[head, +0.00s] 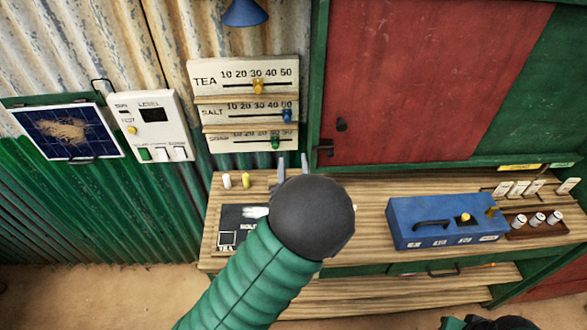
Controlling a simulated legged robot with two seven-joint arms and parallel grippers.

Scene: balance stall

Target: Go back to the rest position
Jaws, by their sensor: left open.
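My left arm rises from the bottom middle, with a green ribbed sleeve and a dark round wrist. My left gripper (293,165) is at the back of the wooden counter (375,200), below the slider board (246,105). Its two grey fingers stand apart with nothing visible between them. The wrist hides the gripper's base and part of the counter. A dark and green piece, probably part of my right arm, shows at the bottom edge; no right gripper fingers can be made out.
A black slate (232,222) lies left of my wrist, with white and yellow pegs (236,181) behind it. A blue box (440,222) stands to the right, beside a rack of weights (537,222). The counter between wrist and box is clear. A lower shelf (400,297) runs below.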

